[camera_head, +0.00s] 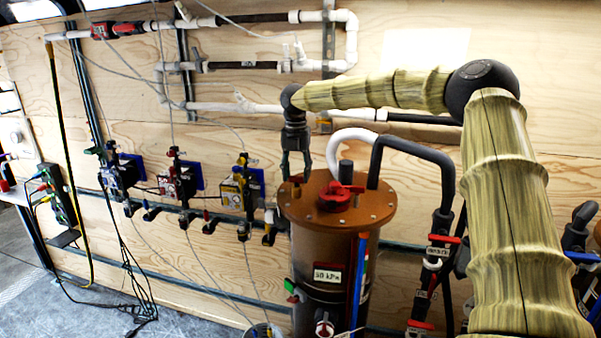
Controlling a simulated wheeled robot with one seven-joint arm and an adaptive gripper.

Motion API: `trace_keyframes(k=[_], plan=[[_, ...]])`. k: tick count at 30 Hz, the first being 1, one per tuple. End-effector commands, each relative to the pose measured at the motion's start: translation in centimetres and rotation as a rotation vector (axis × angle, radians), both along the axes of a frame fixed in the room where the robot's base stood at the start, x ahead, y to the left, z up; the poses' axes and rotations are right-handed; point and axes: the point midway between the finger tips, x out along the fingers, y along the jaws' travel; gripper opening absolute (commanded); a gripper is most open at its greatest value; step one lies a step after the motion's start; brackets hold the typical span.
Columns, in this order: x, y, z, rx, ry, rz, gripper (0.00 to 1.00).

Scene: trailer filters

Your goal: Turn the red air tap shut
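Several red handles show, and I cannot tell by label which one is the air tap. A large red knob (340,193) sits on the lid of the brown filter tank (334,240). A small red piece (296,180) shows at the lid's left rear edge. My gripper (296,176) points down just above this small piece, left of the large knob. Its two dark fingers look parted, with a gap between them. Whether they touch the small piece is too small to tell. A red lever (444,239) is on the dark pipe to the right of the tank.
A white hose and a dark hose (415,152) arch over the tank beside my arm. Small pump units (180,182) line the plywood wall at left. White pipes (235,107) run behind my gripper. Cables hang to the floor at left.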

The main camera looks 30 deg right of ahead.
Motion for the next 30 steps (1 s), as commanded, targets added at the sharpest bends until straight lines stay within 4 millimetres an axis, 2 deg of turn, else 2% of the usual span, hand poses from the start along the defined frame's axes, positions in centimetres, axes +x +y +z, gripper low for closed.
trace_keyframes(k=[1,2,4,10,21,30], plan=[[-0.2,-0.2,-0.9,0.009,0.01,-0.029,0.59],[-0.2,-0.2,-0.9,0.009,0.011,-0.029,0.64],[-0.2,-0.4,-1.0,0.01,0.011,-0.029,0.65],[-0.1,-0.8,-0.1,0.012,0.011,-0.027,0.65],[-0.1,-0.9,6.7,0.009,0.0,-0.01,0.68],[-0.2,-1.4,10.6,0.011,-0.001,-0.002,0.68]])
